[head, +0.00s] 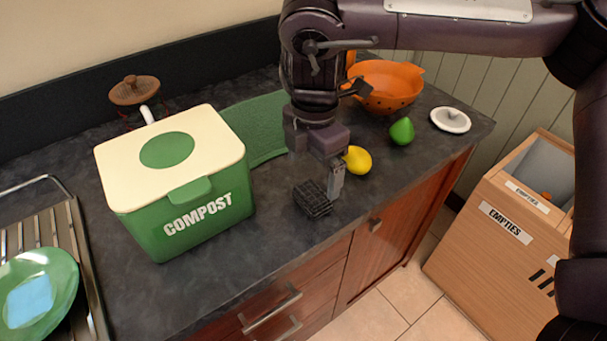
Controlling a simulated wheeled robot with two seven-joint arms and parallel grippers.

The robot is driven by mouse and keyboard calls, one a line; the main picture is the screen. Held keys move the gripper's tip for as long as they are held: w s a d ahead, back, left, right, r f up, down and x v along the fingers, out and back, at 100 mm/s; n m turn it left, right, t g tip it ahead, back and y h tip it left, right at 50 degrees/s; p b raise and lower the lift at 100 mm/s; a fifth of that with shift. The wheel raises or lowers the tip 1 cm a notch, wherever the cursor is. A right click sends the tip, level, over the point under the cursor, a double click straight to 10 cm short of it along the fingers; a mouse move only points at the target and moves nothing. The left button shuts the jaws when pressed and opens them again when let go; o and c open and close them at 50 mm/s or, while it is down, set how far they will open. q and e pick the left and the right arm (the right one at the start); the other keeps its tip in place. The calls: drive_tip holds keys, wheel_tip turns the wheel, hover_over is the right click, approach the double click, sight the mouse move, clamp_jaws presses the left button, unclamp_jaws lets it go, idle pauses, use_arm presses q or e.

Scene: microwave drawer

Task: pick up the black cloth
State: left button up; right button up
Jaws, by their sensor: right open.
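The black cloth (312,200) is a small, dark, crumpled piece with a grid pattern. It lies on the dark countertop near the front edge, right of the compost bin. My right gripper (334,182) points down from above, with its visible finger close beside the cloth's right side. The gripper is open with nothing held in it. I cannot tell whether the finger touches the cloth, and the other finger is hard to make out. My left gripper is out of view.
A green compost bin (200,205) stands left of the cloth. A yellow lemon (357,160), a green fruit (402,131), an orange colander (392,87) and a white lid (450,120) are to the right. A dish rack (72,255) with a green plate (45,275) is at left.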

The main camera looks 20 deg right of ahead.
sight(312, 194)
drive_tip(key=shift+w+f, duration=0.1)
drive_tip(key=shift+w, duration=0.2)
drive_tip(key=shift+f, duration=0.4)
drive_tip(key=f, duration=0.3)
drive_tip(key=shift+s+d+f+p, duration=0.1)
drive_tip(key=shift+s+f+p, duration=0.25)
drive_tip(key=shift+s+f, duration=0.05)
wheel_tip(312, 194, down, 2)
drive_tip(key=shift+w+f, duration=0.1)
drive_tip(key=shift+f, duration=0.25)
drive_tip(key=c, duration=1)
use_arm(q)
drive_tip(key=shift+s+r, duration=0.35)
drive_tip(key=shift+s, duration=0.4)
use_arm(e)
drive_tip(key=shift+c, duration=0.2)
drive_tip(key=shift+r, duration=0.1)
